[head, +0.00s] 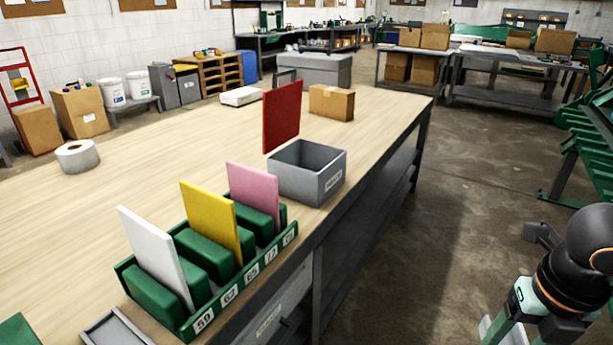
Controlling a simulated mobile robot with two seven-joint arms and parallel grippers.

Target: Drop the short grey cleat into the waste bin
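I cannot make out a short grey cleat in the head view. A grey open-topped box (318,182) with a small white label stands near the bench's right edge. It may be the waste bin, but I cannot read the label clearly. Its visible inside looks empty. My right arm comes in at the lower right, beyond the bench edge and over the floor. Its gripper (490,328) is cut by the bottom edge, so its opening and anything in it are hidden. My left gripper is not in view.
A green slotted rack (186,328) holds white (156,257), yellow (211,222) and pink (254,189) panels. A red panel (282,117) is upright behind the grey box. A tape roll (77,156), a carton (331,103) and a shallow grey tray (116,329) are on the bench. Its left middle is clear.

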